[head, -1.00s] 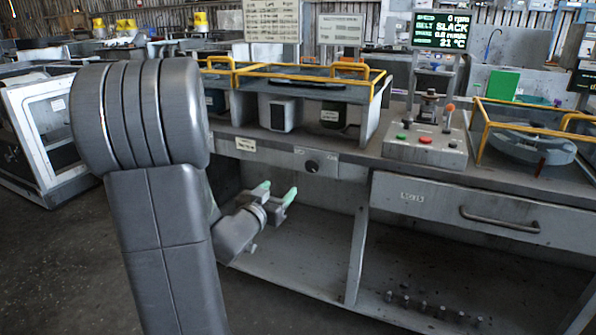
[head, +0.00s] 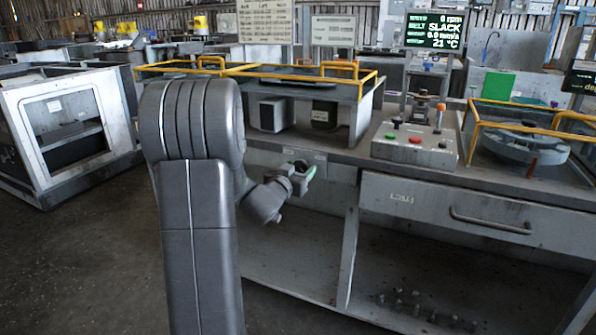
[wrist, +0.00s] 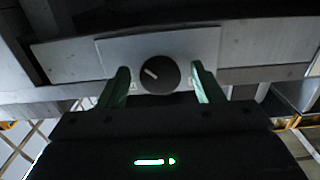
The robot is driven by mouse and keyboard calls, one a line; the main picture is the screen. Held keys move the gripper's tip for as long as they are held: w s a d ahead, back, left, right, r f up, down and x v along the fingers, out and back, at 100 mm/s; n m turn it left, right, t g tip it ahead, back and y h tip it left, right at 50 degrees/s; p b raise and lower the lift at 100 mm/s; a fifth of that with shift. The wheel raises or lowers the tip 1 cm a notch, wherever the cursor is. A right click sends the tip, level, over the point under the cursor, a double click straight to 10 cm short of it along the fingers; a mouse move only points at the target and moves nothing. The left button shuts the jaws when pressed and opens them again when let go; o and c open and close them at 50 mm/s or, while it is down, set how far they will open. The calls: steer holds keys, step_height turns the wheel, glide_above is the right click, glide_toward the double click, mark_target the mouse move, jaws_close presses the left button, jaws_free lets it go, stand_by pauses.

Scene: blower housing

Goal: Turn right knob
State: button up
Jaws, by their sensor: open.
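The black round knob (wrist: 160,74) with a pale pointer line sits on a light grey plate (wrist: 200,45) on the bench front, in the wrist view. Its pointer slants to the upper left. My gripper (wrist: 160,86) is open, with one green fingertip to the left of the knob and one to the right. Gaps show between the knob and both fingers, and I cannot tell how far the tips are from the plate. In the head view my gripper (head: 298,172) is at the bench front below the yellow-railed housing, and it hides the knob there.
The bench carries a yellow-railed housing (head: 262,70) above my gripper and a button box (head: 415,150) to the right. A drawer (head: 440,205) lies right of my gripper. Open shelf space (head: 300,255) is below. A white-framed cabinet (head: 70,130) stands at left.

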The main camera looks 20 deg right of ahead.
steer(key=shift+c, duration=0.4)
steer(key=c, duration=0.9)
steer(key=shift+m+b, duration=0.3)
steer(key=m+b, duration=0.1)
steer(key=m, duration=0.1)
steer(key=shift+f+m+b, duration=0.1)
steer(key=shift+m+b, duration=1.3)
steer(key=shift+m, duration=1)
steer(key=o, duration=1)
